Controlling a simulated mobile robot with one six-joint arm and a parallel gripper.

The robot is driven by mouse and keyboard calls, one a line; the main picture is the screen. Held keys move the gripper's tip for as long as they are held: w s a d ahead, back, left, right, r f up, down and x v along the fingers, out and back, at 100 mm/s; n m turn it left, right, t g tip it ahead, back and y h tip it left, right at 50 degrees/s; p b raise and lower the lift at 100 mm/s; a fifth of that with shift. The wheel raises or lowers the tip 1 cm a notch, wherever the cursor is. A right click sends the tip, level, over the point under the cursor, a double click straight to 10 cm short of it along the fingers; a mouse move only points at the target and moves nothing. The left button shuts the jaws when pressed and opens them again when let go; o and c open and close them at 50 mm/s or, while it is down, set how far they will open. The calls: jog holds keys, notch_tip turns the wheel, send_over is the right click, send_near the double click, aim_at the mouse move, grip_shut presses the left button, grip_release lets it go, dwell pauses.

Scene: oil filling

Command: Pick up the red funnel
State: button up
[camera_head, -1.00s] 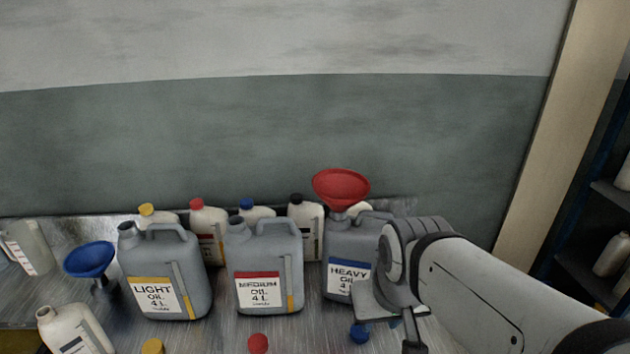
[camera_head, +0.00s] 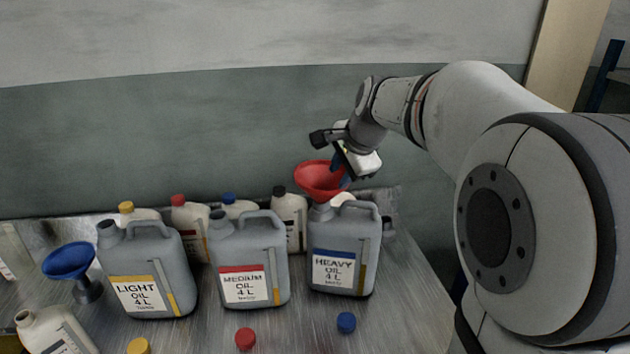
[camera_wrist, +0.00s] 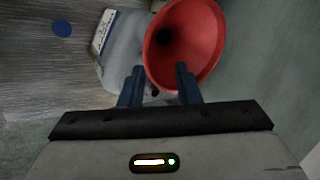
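The red funnel (camera_head: 318,180) sits upright in the mouth of the grey HEAVY OIL jug (camera_head: 356,238) at the right of the row. My gripper (camera_head: 340,172) is at the funnel's right rim, above the jug. In the wrist view, the red funnel (camera_wrist: 188,42) shows its wide mouth just beyond the two blue fingers of my gripper (camera_wrist: 158,80). The fingers are apart with a gap between them, and the funnel's near rim is at that gap. I cannot tell whether either finger touches the rim.
The grey MEDIUM OIL jug (camera_head: 248,262) and LIGHT OIL jug (camera_head: 150,270) stand to the left. White bottles (camera_head: 190,225) stand behind. A blue funnel (camera_head: 70,262) is at the far left. Loose caps, including a blue cap (camera_head: 346,322), lie in front. The table's right side is clear.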

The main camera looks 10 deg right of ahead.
aim_at(330, 198)
jog(key=p+x, duration=0.1)
jog(key=x, duration=0.6)
jog(key=shift+a, duration=0.15)
jog(key=shift+s+r, duration=0.1)
jog(key=shift+s, duration=0.15)
jog(key=shift+w, duration=0.2)
jog(key=shift+c, duration=0.7)
jog(key=shift+s, duration=0.1)
grip_shut()
